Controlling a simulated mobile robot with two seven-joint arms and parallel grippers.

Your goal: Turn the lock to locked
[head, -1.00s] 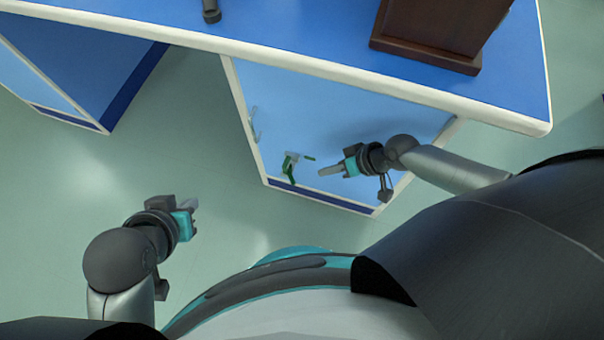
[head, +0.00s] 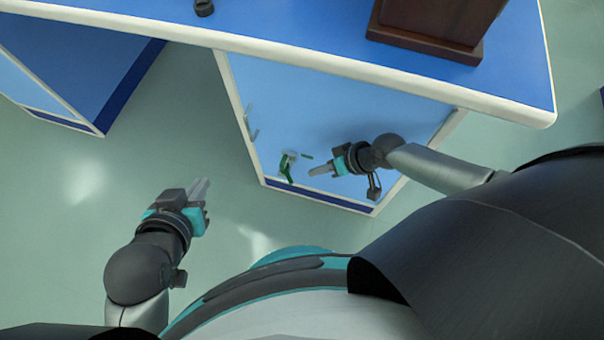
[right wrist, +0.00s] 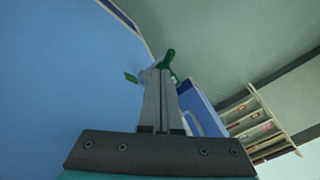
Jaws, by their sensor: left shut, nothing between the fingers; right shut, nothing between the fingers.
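The lock, a small pale fitting with a green lever (head: 286,168), sits low on the light blue cabinet front (head: 330,100). A short green bar (head: 307,156) shows just right of it. The green lever also shows in the right wrist view (right wrist: 170,57), just past my fingertips and partly hidden by them. My right gripper (head: 310,171) is shut and empty, its fingertips pointing left, close to the lock. I cannot tell whether they touch it. My left gripper (head: 205,181) is shut and empty over the floor, left of the cabinet, away from the lock.
A blue bench top with a white edge (head: 300,64) overhangs the cabinet front. A brown wooden box (head: 430,30) and a small dark object (head: 204,8) stand on it. Another blue cabinet (head: 90,75) is at the left. Open floor lies between them.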

